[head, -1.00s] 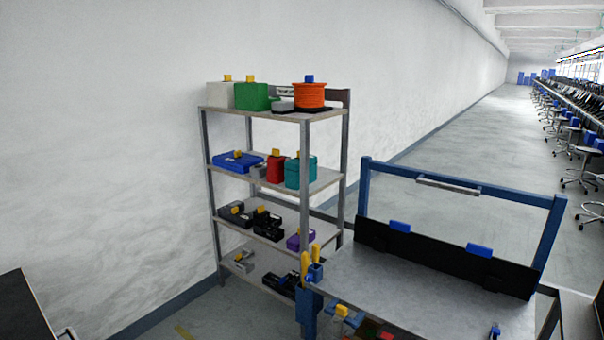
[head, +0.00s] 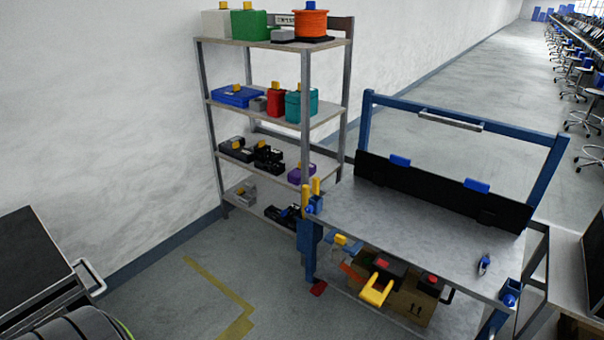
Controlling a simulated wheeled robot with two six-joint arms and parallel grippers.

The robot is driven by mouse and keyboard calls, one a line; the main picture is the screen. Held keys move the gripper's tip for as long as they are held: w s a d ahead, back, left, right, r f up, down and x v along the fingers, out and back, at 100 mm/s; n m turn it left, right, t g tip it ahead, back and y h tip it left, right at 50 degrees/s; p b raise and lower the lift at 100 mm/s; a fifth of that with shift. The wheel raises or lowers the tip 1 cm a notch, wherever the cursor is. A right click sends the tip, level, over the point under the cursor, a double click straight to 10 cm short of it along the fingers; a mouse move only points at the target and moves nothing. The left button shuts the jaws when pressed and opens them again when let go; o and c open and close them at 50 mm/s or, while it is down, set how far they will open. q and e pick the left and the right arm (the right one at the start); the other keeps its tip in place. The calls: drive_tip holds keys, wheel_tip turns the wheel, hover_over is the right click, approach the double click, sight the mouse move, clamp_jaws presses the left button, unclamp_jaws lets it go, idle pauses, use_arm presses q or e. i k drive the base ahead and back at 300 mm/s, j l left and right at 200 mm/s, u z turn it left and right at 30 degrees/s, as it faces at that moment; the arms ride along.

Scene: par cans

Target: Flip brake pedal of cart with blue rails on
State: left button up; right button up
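The cart with blue rails (head: 368,127) stands right of centre in the head view. It has a grey top (head: 400,225) and a blue upright frame at its back. A small flat red piece (head: 318,288) shows low by its near left leg, close to the floor. It looks like a pedal, but I cannot tell whether it is flipped on or off. The cart's wheels are not clear to see. Neither of my grippers is in view.
A shelf rack (head: 310,130) with boxes and tools stands behind the cart, against the wall. A dark cart (head: 35,265) with a grey handle is at the left. Open floor with a yellow line (head: 215,283) lies between. A cardboard box (head: 405,303) sits under the blue-railed cart's top.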

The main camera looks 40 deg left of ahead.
sight(319, 288)
drive_tip(key=u, duration=1.1)
drive_tip(key=i+l+u, duration=0.3)
drive_tip(key=i, duration=0.2)
drive_tip(key=i+l+u, duration=0.35)
drive_tip(key=i+l, duration=0.15)
